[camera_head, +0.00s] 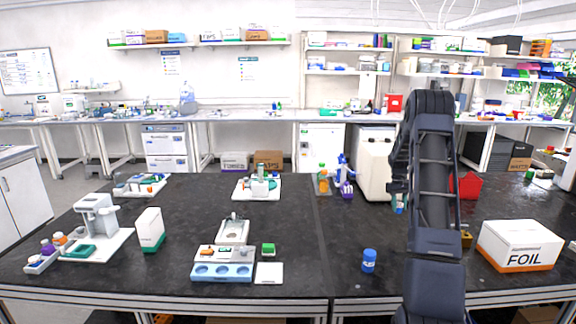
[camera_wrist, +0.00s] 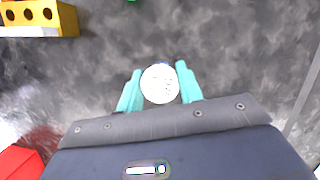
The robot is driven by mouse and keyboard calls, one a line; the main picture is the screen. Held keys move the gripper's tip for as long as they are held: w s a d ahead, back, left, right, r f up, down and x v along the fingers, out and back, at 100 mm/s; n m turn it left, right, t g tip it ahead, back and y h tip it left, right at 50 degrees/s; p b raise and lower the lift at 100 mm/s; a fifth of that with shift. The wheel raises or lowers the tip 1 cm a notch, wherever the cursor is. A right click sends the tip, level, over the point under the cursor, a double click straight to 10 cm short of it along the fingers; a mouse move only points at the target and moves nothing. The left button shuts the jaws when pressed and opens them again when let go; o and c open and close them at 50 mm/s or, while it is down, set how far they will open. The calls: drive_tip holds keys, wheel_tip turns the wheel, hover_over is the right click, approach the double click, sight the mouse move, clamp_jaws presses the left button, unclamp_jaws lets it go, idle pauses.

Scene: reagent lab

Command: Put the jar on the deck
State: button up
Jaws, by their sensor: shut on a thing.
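My gripper (camera_wrist: 160,84) is shut on a small jar with a round white lid (camera_wrist: 160,84), seen from above between the two teal fingers in the wrist view. In the head view, my gripper (camera_head: 399,204) shows only as a small teal patch beside my arm, above the right part of the black bench. The jar's body is hidden there. A light blue deck (camera_head: 222,279) with round recesses lies at the front of the left bench section, well to the left of my gripper. I cannot tell how high the jar is above the bench.
A blue jar (camera_head: 369,261) stands near the front of the right bench section. A FOIL box (camera_head: 519,246) stands at the right. A yellow block with holes (camera_wrist: 45,14) and a red object (camera_wrist: 18,164) are left of my gripper in the wrist view. Bench around the blue jar is clear.

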drive_tip(key=s+a+f, duration=0.1)
drive_tip(key=a, duration=0.6)
drive_tip(key=s+a+f+m, duration=0.1)
drive_tip(key=s+a+f, duration=0.1)
drive_tip(key=a, duration=0.6)
drive_tip(key=s+a+f+m, duration=0.1)
drive_tip(key=s+a+f, duration=0.1)
drive_tip(key=a, duration=0.5)
drive_tip(key=shift+s+a+y, duration=0.25)
drive_tip(key=shift+a+y, duration=0.05)
drive_tip(key=shift+a, duration=0.1)
